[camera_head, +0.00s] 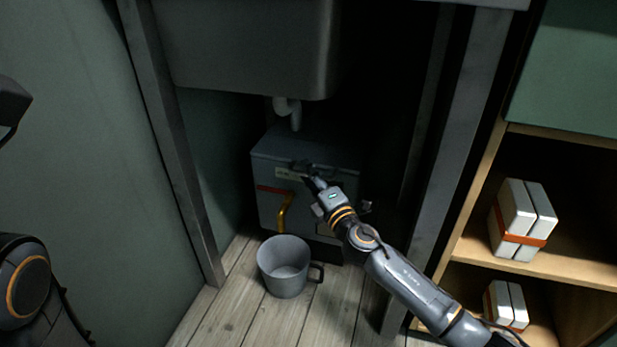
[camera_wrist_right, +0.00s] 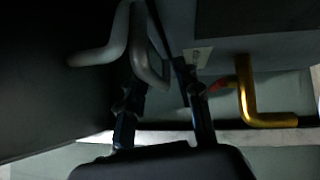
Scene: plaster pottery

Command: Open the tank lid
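The tank (camera_head: 265,180) is a grey box under the sink, its lid (camera_head: 300,148) lying flat on top and looking closed. My right gripper (camera_head: 305,168) is at the top front edge of the tank. In the right wrist view its two fingers (camera_wrist_right: 165,100) are spread apart, with the dark lid edge (camera_wrist_right: 180,70) running between them. No object is clearly gripped, and contact with the lid cannot be told. My left arm shows only in part at the left edge; its gripper is not in view.
A yellow pipe (camera_head: 284,212) bends down the tank's front. A pale drain pipe (camera_head: 295,112) hangs above the lid under the sink (camera_head: 250,50). A grey mug-shaped bucket (camera_head: 284,268) stands before the tank. Metal legs flank it; a wooden shelf (camera_head: 560,262) is right.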

